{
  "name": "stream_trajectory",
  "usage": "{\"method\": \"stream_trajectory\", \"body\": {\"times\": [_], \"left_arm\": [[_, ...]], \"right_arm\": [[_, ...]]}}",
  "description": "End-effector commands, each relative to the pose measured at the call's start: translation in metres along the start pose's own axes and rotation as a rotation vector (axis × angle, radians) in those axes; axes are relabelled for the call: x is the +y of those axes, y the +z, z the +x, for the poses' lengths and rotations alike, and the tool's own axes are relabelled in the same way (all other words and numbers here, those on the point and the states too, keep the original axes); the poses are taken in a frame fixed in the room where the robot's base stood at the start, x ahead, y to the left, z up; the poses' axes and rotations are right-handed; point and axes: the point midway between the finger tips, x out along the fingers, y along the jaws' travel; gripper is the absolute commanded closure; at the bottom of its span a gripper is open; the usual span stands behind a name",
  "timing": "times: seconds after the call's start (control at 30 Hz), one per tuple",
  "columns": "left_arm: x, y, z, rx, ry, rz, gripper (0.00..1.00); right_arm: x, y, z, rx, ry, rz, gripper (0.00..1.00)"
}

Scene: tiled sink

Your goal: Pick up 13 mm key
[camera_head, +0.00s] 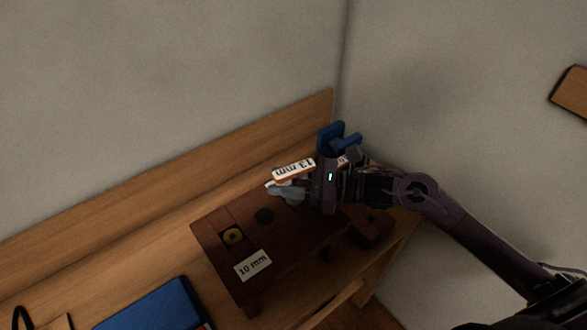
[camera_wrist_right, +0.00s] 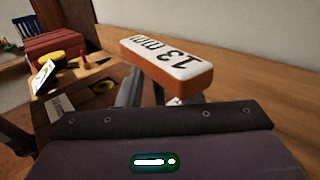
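The 13 mm key (camera_head: 293,171) shows as an orange block with a white "13 mm" label, at the back of a dark brown wooden box (camera_head: 224,255). In the right wrist view its label block (camera_wrist_right: 168,62) lies just beyond and above my right gripper's fingers. My right gripper (camera_head: 282,190) reaches in from the right, with its grey fingers close under the label. The fingers (camera_wrist_right: 160,92) are partly hidden by the label block and the gripper body, so whether they are closed on the key is unclear. My left gripper is not in view.
A blue object (camera_head: 337,138) stands behind my right gripper. A blue flat object (camera_head: 155,307) lies at the front left. Walls bound the wooden bench at the back and right.

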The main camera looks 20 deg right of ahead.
Motion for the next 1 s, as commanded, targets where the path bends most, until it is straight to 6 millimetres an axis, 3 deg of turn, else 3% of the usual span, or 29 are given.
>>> {"method": "stream_trajectory", "body": {"times": [0.2, 0.47, 1.0], "left_arm": [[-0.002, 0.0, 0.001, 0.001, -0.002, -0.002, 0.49], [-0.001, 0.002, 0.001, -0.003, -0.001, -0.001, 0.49], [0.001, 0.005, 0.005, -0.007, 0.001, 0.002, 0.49]], "right_arm": [[0.0, -0.001, 0.0, 0.001, -0.001, 0.0, 0.69], [0.0, -0.001, 0.0, 0.001, 0.0, 0.0, 1.0], [0.0, 0.01, 0.0, -0.001, 0.0, -0.003, 1.0]]}}
